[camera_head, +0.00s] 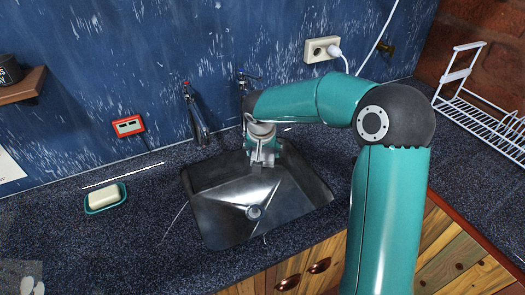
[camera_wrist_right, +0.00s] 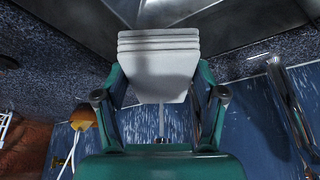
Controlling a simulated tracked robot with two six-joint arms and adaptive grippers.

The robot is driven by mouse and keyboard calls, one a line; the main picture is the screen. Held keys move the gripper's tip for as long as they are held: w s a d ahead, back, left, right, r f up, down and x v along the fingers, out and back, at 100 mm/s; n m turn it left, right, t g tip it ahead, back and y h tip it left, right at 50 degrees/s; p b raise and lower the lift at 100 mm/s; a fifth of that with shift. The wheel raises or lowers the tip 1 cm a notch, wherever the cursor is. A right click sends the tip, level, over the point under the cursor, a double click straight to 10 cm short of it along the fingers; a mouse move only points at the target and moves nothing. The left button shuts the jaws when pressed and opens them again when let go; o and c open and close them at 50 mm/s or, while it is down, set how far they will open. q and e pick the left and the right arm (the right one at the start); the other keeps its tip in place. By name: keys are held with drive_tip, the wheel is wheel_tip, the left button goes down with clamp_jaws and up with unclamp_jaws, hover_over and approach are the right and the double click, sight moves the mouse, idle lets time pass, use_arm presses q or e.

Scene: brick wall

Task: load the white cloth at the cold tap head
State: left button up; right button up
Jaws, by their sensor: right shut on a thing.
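My right gripper (camera_head: 263,152) is over the back of the sink, by the cold tap. In the wrist view it (camera_wrist_right: 160,75) is shut on the folded white cloth (camera_wrist_right: 158,60), a thick pale pad between the two fingers. In the head view the cloth is hard to tell apart from the gripper. The cold tap head (camera_head: 246,75), with a blue mark, shows on the wall just above my right forearm. The rest of that tap is largely hidden by my arm. My left gripper is not in view.
The steel sink (camera_head: 205,217) lies below the gripper. A red-marked tap (camera_head: 196,115) stands left of it. A soap dish (camera_head: 105,197) sits on the left counter, and a white wire rack (camera_head: 480,110) stands at the right. A socket (camera_head: 322,49) with a plugged cable is on the wall.

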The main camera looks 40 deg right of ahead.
drive_tip(key=shift+s+a+f+b, duration=0.15)
drive_tip(key=shift+s+a+b, duration=0.8)
drive_tip(key=shift+b, duration=0.3)
drive_tip(key=s+a+b, duration=0.3)
drive_tip(key=s, duration=0.1)
drive_tip(key=shift+a, duration=0.35)
drive_tip(key=shift+r, duration=0.2)
drive_tip(key=s+a+r, duration=0.3)
drive_tip(key=r, duration=0.1)
drive_tip(key=shift+s+a, duration=0.2)
drive_tip(key=shift+s, duration=0.05)
idle(0.6)
